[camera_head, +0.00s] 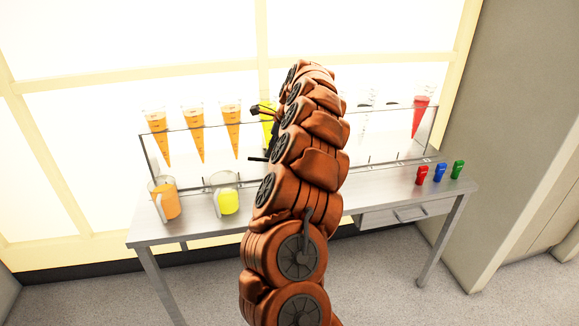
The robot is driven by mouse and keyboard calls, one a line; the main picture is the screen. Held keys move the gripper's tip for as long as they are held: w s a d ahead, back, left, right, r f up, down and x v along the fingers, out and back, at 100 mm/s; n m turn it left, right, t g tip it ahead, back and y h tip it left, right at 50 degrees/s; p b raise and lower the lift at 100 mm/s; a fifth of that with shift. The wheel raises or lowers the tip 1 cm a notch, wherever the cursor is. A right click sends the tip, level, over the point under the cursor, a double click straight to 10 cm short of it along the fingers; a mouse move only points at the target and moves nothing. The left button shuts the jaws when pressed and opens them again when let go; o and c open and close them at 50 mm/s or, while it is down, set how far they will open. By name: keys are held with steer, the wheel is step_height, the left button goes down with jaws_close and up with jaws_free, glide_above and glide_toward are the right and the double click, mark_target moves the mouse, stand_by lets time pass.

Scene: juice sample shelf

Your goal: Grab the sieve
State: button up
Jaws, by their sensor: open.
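I cannot make out a sieve in the head view; my arm hides the middle of the table and part of the rack. My gripper (257,133) shows only in part, just left of my upper arm. Its dark fingers point left and are apart, with nothing seen held between them. It is in front of the rack, near a cone with yellow liquid (267,133) that my arm partly covers.
A metal table (290,232) carries a clear rack (150,150) with several orange cones (193,130) and a red cone (419,115). An orange jug (168,203) and a yellow jug (228,200) stand front left. Red, blue and green small items (439,173) stand right.

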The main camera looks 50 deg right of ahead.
mark_target(268, 160)
steer(key=shift+s+p+x, duration=0.2)
steer(key=shift+p+x, duration=0.1)
steer(key=shift+x, duration=1.2)
steer(key=shift+s+p+x, duration=0.25)
steer(key=shift+p+x, duration=0.05)
steer(key=shift+x, duration=1.25)
steer(key=shift+a+f, duration=0.2)
jaws_close()
